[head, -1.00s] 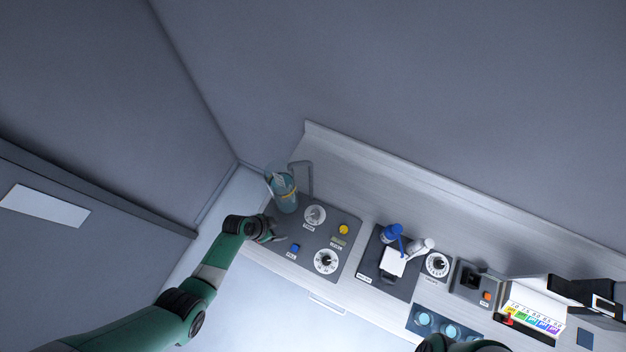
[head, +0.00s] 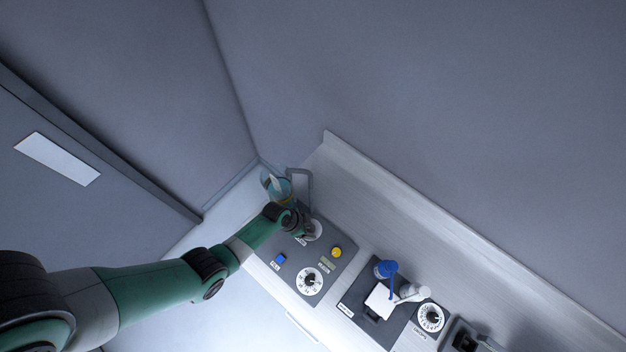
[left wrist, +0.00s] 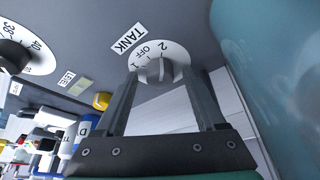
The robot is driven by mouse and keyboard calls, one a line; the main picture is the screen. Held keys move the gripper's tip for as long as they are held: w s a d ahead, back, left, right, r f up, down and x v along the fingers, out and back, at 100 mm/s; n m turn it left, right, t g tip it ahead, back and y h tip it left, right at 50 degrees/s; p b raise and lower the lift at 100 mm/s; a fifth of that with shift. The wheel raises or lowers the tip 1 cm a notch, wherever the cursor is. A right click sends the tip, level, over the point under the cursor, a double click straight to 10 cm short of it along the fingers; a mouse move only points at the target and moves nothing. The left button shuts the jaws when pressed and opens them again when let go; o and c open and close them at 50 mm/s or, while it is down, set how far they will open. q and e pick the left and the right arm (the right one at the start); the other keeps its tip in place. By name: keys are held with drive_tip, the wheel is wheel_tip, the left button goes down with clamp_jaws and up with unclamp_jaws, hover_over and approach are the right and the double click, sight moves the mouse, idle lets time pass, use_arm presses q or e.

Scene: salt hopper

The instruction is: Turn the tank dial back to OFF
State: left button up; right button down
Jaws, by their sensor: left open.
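The tank dial (left wrist: 158,66) is a grey knob on a white round plate marked OFF, 1 and 2, with a TANK label (left wrist: 128,38) beside it. I cannot tell surely which mark the knob points at. In the head view the tank dial (head: 317,229) is partly hidden by my left gripper (head: 304,231). In the left wrist view my left gripper (left wrist: 165,88) is open, one finger on each side of the knob. I cannot tell whether the fingers touch it. My right gripper is out of view.
A clear tank with bluish liquid (head: 278,188) stands close beside the gripper, with a grey spout frame (head: 301,180). The panel also has a blue button (head: 280,258), a yellow button (head: 337,252) and another dial (head: 309,281). A blue-capped bottle (head: 386,268) stands to the right.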

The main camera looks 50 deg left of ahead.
use_arm(q)
clamp_jaws()
idle(0.3)
drive_tip(key=shift+s+n, duration=0.1)
drive_tip(key=shift+n, duration=0.3)
drive_tip(key=n+y, duration=0.1)
drive_tip(key=n+p, duration=0.1)
drive_tip(key=n, duration=0.1)
drive_tip(key=shift+d+n+t+y, duration=0.2)
drive_tip(key=shift+n+t+y, duration=0.1)
drive_tip(key=shift+y, duration=0.1)
drive_tip(key=shift+d+n+y+b, duration=0.1)
drive_tip(key=shift+n+y+b, duration=0.5)
drive_tip(key=shift+n, duration=1.6)
drive_tip(key=shift+y, duration=0.3)
unclamp_jaws()
